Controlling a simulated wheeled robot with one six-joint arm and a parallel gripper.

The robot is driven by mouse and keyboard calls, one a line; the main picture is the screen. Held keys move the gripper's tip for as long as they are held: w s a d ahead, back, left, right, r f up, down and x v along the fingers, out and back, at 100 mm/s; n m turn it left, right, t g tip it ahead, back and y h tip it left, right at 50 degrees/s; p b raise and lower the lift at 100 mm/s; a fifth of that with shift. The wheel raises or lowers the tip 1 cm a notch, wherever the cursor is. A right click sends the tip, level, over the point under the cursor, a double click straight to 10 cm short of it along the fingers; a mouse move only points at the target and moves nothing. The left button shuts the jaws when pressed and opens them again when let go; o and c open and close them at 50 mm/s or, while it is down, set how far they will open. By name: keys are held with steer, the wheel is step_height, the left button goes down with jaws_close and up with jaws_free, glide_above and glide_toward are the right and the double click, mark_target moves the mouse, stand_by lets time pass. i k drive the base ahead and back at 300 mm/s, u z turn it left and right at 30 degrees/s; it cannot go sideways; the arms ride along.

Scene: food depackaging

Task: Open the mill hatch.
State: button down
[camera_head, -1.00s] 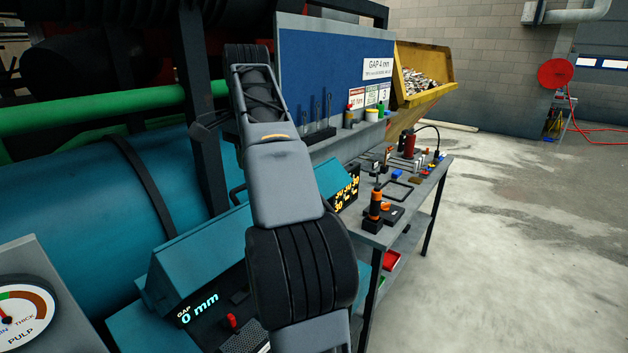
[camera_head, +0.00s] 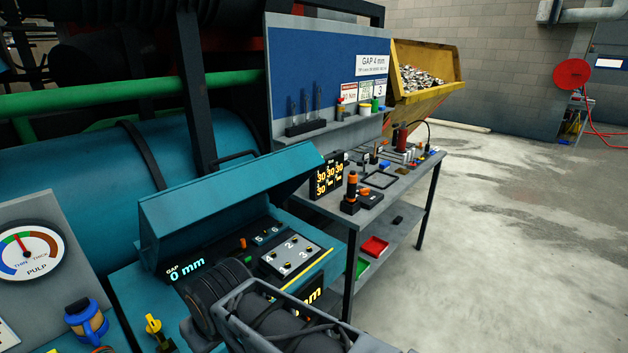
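The mill is the large teal machine (camera_head: 80,170) on the left. On its front is a teal slanted hood (camera_head: 220,195), which I take to be the hatch, with a dark bar handle (camera_head: 236,158) along its upper back edge. The hood overhangs a dark control panel reading "GAP 0 mm" (camera_head: 187,268) and a plate with numbers (camera_head: 290,256). I cannot tell whether the hatch is latched. My arm crosses the bottom centre, in front of the lower panel. My gripper is out of view, and nothing is seen touching the hood or handle.
A grey workbench (camera_head: 345,222) with tools stands right of the mill, below a blue board (camera_head: 325,75). A pulp gauge (camera_head: 30,250) and a yellow knob (camera_head: 153,324) are at lower left. A yellow bin (camera_head: 450,65) stands behind. The concrete floor (camera_head: 510,240) at right is clear.

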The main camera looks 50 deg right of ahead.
mark_target(163, 215)
steer(key=u, duration=0.5)
steer(key=k, duration=1.15)
steer(key=z, duration=0.25)
steer(key=i, duration=0.6)
steer(key=z, duration=0.95)
steer(key=i, duration=0.85)
